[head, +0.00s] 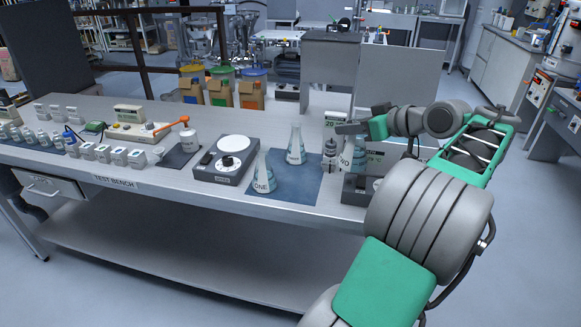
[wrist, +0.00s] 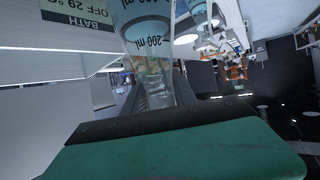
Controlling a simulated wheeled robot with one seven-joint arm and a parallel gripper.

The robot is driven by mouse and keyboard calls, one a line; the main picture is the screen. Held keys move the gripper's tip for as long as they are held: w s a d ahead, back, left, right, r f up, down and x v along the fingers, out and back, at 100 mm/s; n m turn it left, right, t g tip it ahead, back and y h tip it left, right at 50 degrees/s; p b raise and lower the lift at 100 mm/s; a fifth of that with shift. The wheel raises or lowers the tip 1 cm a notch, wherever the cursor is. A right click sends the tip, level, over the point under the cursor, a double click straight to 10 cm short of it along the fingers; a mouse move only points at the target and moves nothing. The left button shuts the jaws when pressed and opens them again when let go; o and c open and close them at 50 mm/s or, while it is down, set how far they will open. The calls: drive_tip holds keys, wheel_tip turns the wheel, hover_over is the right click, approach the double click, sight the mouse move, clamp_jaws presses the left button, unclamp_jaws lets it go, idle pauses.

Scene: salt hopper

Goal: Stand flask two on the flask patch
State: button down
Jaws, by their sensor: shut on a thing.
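Flask two (head: 346,158) is a clear conical flask with blue liquid, marked TWO, at the right end of the bench. My gripper (head: 352,128) is shut on its upper part. In the wrist view the flask (wrist: 150,42) stands between my dark jaws (wrist: 158,100), its millilitre marks upside down. It looks upright in the head view, by the grey bath unit (head: 355,190); I cannot tell whether its base touches anything. A dark blue patch (head: 296,188) lies left of it on the bench. Flask one (head: 264,175) and another flask (head: 296,147) stand there.
A small bottle (head: 330,152) stands close left of flask two. Bare patch shows at the front right, between flask one and the bath.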

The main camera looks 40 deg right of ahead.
drive_tip(key=w+a+f, duration=0.7)
drive_tip(key=w+f, duration=0.4)
drive_tip(key=f, duration=0.1)
drive_tip(key=shift+w+a+f, duration=0.15)
drive_tip(key=shift+w+a, duration=0.15)
drive_tip(key=shift+a, duration=0.05)
drive_tip(key=shift+f, duration=0.25)
drive_tip(key=c, duration=1)
unclamp_jaws()
drive_tip(key=shift+r, duration=0.1)
